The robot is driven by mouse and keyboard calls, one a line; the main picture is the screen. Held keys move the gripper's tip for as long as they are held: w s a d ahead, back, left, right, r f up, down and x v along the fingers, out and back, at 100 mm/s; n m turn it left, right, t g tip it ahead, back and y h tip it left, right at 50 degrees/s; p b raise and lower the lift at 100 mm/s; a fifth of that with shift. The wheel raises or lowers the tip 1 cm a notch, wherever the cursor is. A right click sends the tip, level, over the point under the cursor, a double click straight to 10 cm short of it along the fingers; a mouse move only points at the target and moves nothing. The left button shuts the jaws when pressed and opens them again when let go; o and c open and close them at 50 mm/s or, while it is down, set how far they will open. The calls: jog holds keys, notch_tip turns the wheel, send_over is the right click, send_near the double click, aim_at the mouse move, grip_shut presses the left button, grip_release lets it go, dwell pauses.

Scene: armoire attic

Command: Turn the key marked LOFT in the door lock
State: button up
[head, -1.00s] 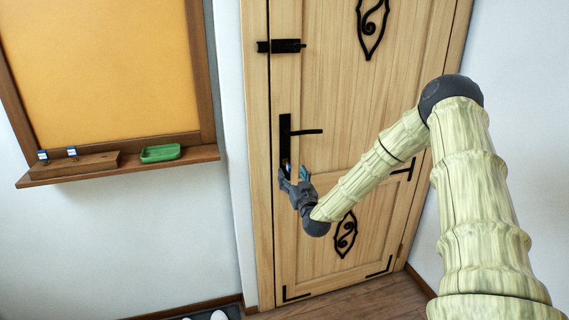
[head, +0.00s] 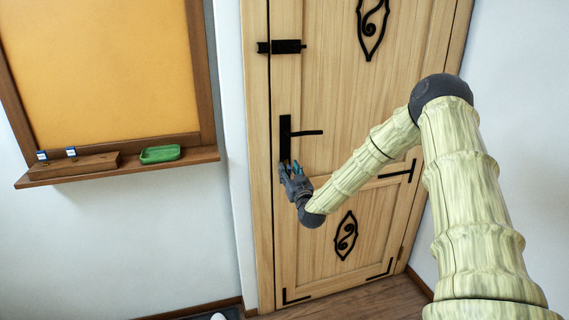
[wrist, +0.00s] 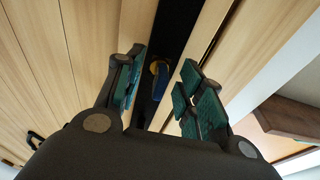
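The wooden door (head: 335,100) is closed, with a black handle plate (head: 285,128) and lever near its left edge. In the wrist view, a blue key (wrist: 159,83) with a brass-coloured part beside it sits at the lower part of the black plate (wrist: 172,42). No marking on it can be read. My gripper (head: 290,166) is at the bottom of the plate in the head view. In the wrist view my gripper (wrist: 158,88) is open, with teal finger pads on either side of the key and a gap to each.
A ledge (head: 205,155) under the orange board (head: 105,65) at left holds a wooden block (head: 90,165) with two small blue-and-white tagged items and a green tray (head: 160,154). The door lever (head: 308,132) sticks out just above my gripper. A black bolt (head: 282,46) is higher up.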

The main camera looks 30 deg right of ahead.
grip_shut()
jog(key=m+b, duration=0.1)
jog(key=m, duration=0.1)
jog(key=shift+f+m+b, duration=0.1)
jog(key=shift+m+b, duration=0.2)
jog(key=shift+m, duration=0.1)
jog(key=shift+m+b, duration=0.3)
jog(key=shift+m, duration=0.5)
jog(key=shift+o, duration=0.7)
grip_release()
